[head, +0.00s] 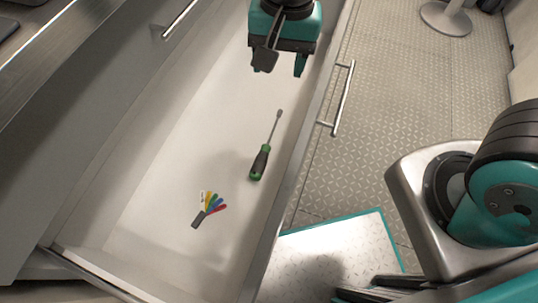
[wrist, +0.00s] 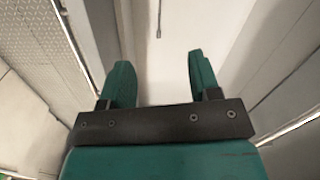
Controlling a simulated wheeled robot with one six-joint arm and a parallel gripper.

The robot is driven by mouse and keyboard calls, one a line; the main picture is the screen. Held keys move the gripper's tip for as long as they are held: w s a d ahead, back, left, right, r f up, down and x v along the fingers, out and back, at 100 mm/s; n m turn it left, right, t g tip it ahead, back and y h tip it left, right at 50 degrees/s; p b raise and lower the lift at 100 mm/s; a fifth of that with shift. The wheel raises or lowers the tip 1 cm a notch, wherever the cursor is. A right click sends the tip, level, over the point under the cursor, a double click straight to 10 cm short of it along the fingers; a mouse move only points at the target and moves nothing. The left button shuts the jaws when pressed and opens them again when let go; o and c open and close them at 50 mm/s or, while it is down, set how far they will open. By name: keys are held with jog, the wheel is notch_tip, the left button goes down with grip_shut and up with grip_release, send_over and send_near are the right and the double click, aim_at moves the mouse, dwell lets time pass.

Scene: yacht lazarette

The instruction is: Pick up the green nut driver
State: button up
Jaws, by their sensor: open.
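The green nut driver (head: 261,160) lies in the open drawer, with its green and black handle toward the lower left and its metal shaft pointing up and right. It is near the drawer's right wall. My gripper (head: 281,68) is open and empty over the far part of the drawer, above the driver's tip in the picture and apart from it. In the wrist view my gripper (wrist: 158,82) shows two teal fingers spread wide. The metal tip of the nut driver (wrist: 158,33) shows at the top edge there; its handle is out of that view.
A fan of coloured tags (head: 211,205) with a dark end lies in the drawer, lower left of the driver. The drawer front (head: 300,160) with its bar handle (head: 343,98) stands on the right. The drawer floor around the driver is clear.

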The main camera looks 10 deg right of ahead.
notch_tip(320, 180, down, 12)
jog(key=w+a+m+h+b, duration=0.1)
jog(key=w+a+m+b, duration=0.15)
jog(key=b, duration=0.85)
send_over(268, 142)
notch_tip(268, 142, down, 12)
jog(key=shift+f, duration=0.1)
notch_tip(268, 142, down, 5)
jog(key=b, duration=0.3)
jog(key=c, duration=1.1)
